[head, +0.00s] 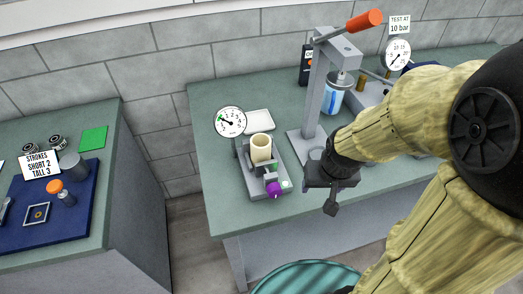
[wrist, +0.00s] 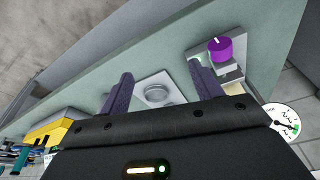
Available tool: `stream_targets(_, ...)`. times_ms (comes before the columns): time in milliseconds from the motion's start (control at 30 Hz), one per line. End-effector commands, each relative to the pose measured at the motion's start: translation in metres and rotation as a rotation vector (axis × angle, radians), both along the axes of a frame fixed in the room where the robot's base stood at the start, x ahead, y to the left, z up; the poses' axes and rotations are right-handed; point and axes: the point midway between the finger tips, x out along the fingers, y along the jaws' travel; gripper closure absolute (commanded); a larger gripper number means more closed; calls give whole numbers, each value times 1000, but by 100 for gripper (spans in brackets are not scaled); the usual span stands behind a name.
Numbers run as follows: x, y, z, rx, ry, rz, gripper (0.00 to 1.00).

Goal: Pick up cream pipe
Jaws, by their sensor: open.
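The cream pipe (head: 261,148) is a short, wide, open-topped cylinder standing upright in a grey fixture (head: 268,184) on the green bench. A purple knob (head: 273,189) sits at the fixture's front, and it also shows in the wrist view (wrist: 220,49). My gripper (head: 331,205) is to the right of the pipe and apart from it. In the wrist view my gripper (wrist: 160,82) has its two fingers spread with nothing held. A pale plate with a round metal disc (wrist: 157,94) shows beyond the fingers. The pipe is mostly hidden there behind the gripper body.
A dial gauge (head: 230,121) stands at the pipe's left and a white tray (head: 258,120) behind it. A lever press with an orange handle (head: 364,20) rises behind my gripper. A blue mat (head: 75,214) with parts lies on the left bench, across a gap.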

Motion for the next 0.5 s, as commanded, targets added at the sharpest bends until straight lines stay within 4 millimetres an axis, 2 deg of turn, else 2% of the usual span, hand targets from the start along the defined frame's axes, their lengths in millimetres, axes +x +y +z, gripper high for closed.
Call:
stream_targets(167,41,39,8,71,-113,-13,35)
stream_targets(300,90,88,20,146,-265,-63,35)
stream_targets(500,143,150,34,186,-471,-187,35)
